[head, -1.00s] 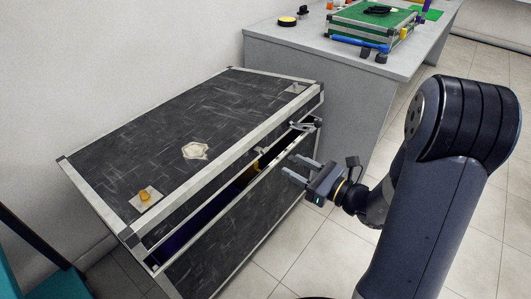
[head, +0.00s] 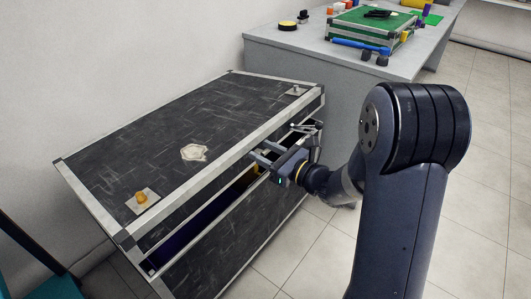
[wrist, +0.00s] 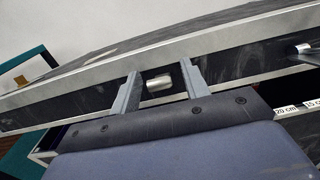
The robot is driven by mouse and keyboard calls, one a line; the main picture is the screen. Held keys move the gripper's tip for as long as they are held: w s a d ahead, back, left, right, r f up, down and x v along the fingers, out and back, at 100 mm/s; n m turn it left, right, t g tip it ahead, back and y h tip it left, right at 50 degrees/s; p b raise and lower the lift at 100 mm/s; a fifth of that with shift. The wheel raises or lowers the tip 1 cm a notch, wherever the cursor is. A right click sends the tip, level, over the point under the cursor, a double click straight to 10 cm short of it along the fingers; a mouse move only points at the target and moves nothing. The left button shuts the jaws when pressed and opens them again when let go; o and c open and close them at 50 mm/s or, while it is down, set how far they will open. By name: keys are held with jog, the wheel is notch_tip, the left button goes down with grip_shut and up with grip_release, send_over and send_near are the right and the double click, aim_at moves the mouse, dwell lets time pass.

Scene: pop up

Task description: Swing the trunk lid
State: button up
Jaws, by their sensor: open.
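The trunk (head: 225,262) is dark with silver edging and stands against the wall. Its lid (head: 165,140) is raised a little, leaving a dark gap along the front. My gripper (head: 261,153) is at the lid's front edge, right of the middle, with its fingers apart. In the wrist view, my gripper (wrist: 160,76) has a short metal catch (wrist: 158,83) between its two fingers, which are not closed on it. The lid's front rim (wrist: 95,92) runs across just beyond the fingertips. Whether they touch it, I cannot tell. Another metal latch (wrist: 303,48) shows to the right.
A grey table (head: 350,75) with a green-topped case (head: 372,22) stands behind the trunk's right end. A teal object (head: 45,287) is at the lower left. The tiled floor (head: 490,190) on the right is clear.

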grip_shut()
dwell(0.3)
dwell(0.3)
